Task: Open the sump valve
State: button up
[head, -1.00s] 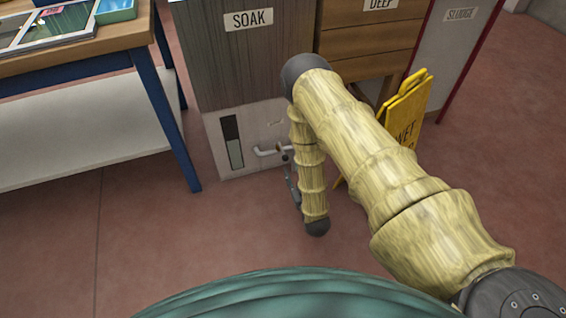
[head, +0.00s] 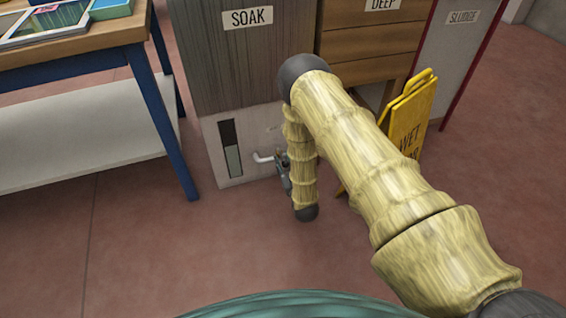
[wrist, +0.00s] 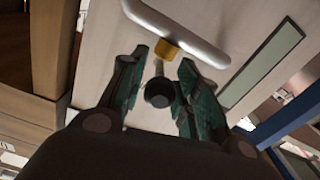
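The sump valve sits low on the pale panel under the SOAK cabinet. Its pale pipe (head: 263,157) sticks out of the panel in the head view. In the wrist view the pipe (wrist: 180,36) crosses the top, with a brass-coloured fitting (wrist: 168,49) and a stem ending in a dark round knob (wrist: 158,93). My gripper (wrist: 162,68) is open, with one finger on each side of the stem and knob; gaps show on both sides. In the head view my gripper (head: 282,168) is at the pipe's right end, partly hidden by my arm.
A blue-legged table (head: 165,130) with a white lower shelf stands left. The SOAK cabinet (head: 240,60) is above the panel, with a wooden DEEP unit (head: 365,45) beside it. A yellow wet-floor sign (head: 408,120) stands right of my arm. The floor at front left is clear.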

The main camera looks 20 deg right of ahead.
jog(key=shift+w, duration=0.75)
jog(key=c, duration=0.7)
grip_shut()
jog(key=shift+s+f, duration=0.1)
jog(key=shift+f, duration=0.05)
